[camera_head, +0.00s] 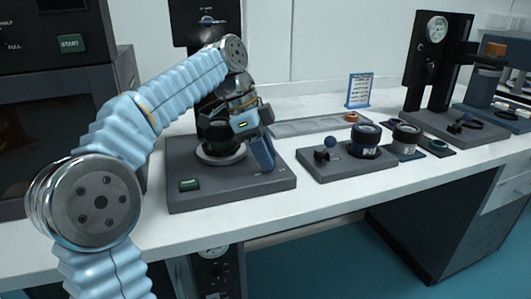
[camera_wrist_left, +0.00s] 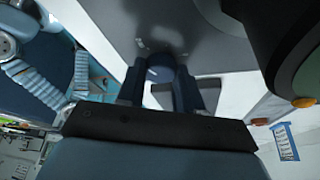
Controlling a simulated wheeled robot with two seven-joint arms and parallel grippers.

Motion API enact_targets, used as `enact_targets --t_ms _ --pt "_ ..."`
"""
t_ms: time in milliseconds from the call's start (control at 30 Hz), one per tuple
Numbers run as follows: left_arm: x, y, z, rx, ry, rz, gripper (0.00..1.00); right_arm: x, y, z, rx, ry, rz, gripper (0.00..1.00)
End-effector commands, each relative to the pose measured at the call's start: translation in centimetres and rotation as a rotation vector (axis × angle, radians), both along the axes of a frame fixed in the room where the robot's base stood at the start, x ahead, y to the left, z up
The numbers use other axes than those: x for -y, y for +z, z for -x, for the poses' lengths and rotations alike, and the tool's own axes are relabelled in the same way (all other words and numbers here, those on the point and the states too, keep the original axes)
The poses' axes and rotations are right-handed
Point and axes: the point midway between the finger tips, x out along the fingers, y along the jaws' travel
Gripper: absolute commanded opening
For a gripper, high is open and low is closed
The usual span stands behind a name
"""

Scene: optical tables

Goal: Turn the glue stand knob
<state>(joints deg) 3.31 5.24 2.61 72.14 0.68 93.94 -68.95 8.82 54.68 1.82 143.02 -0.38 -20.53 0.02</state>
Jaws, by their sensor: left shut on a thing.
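The glue stand has a dark grey base (camera_head: 190,201) and a black upright behind my left arm. My left gripper (camera_head: 264,166) is low over the right part of this base, its fingers pointing down. In the left wrist view, a round dark blue knob (camera_wrist_left: 160,73) sits between the two fingers of the left gripper (camera_wrist_left: 161,86), which are shut on it. In the head view, the gripper hides this knob. A white round plate with a dark green thing on it (camera_head: 220,150) stands beside the gripper, partly hidden by my arm. My right gripper is not in view.
Right of the stand, a smaller grey base (camera_head: 352,166) carries a blue-ball lever (camera_head: 330,143) and a dark jar (camera_head: 366,140). A second jar (camera_head: 405,138) stands beyond it. A black oven-like box (camera_head: 75,120) is at left. The white table front (camera_head: 240,226) is clear.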

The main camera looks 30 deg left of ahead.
Motion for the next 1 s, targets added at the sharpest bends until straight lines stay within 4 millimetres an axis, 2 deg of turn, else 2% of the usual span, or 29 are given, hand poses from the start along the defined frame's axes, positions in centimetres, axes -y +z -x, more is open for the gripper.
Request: enact_targets --t_ms 267,300,433,767,1000 --pt "-0.1 0.0 0.0 0.001 0.003 -0.001 0.05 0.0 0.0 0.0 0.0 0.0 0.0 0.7" --pt "-0.1 0.0 0.0 0.001 0.003 -0.001 0.41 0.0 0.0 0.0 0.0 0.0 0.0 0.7" --pt "-0.1 0.0 0.0 0.001 0.003 -0.001 0.61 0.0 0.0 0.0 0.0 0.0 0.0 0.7" --pt "-0.2 0.3 0.0 0.0 0.002 -0.001 0.61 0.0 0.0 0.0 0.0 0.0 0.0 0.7" --pt "-1.5 3.9 0.5 0.003 0.003 -0.001 0.61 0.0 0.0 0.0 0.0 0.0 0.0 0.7"
